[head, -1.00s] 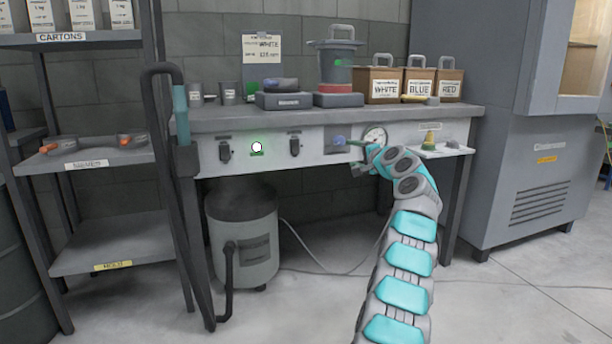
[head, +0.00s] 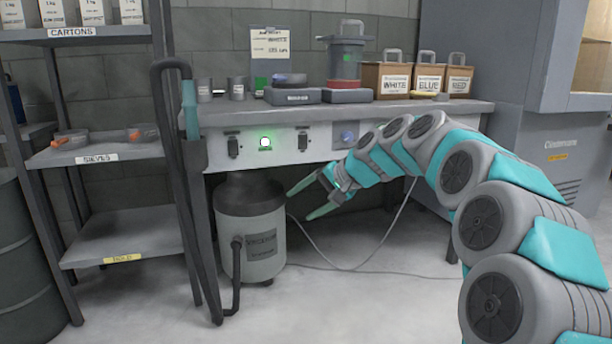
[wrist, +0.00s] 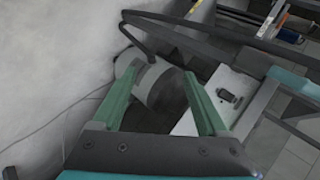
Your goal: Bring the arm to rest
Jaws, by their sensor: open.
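My gripper (head: 308,198) is open in front of the workbench (head: 415,108), below its front panel and to the right of the grey vacuum canister. Its two teal fingers are spread, with nothing between them that they touch. In the wrist view my gripper (wrist: 160,108) also shows open, with the canister (wrist: 150,82) visible beyond the fingers. My arm curves in from the lower right and hides part of the panel's right side, including where the gauge was.
The vacuum canister (head: 250,232) stands on the floor under the bench, with a dark hose (head: 170,140) at the bench's left end. Shelves (head: 125,238) stand at left, a grey cabinet (head: 490,70) at right. Labelled boxes (head: 385,80) and a lidded pot (head: 345,62) stand on the bench.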

